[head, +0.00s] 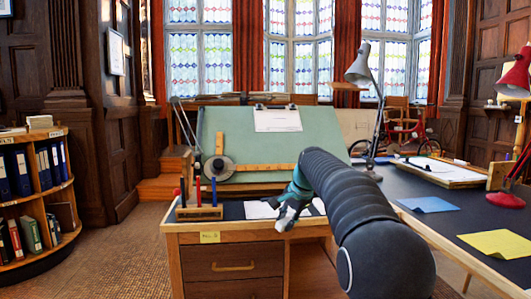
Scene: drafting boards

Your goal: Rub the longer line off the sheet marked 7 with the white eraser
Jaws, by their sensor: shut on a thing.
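My gripper (287,220) is low over the front desk top, at the right part of a white sheet (259,210). It is shut on a small whitish thing that looks like the white eraser, mostly hidden by the fingers. I cannot tell whether it touches the paper. The arm and gripper cover part of this sheet. No number 7 and no pencil lines can be read on it. Another white sheet (277,119) is clipped to the green drafting board (250,138), with faint marks too small to read.
A wooden holder (199,213) with red and blue upright tools stands left of the sheet. The right desk holds a blue sheet (428,204), a yellow sheet (497,243), a clipboard (437,172), a grey lamp (362,65) and a red lamp (515,75). A bookshelf (35,195) stands left.

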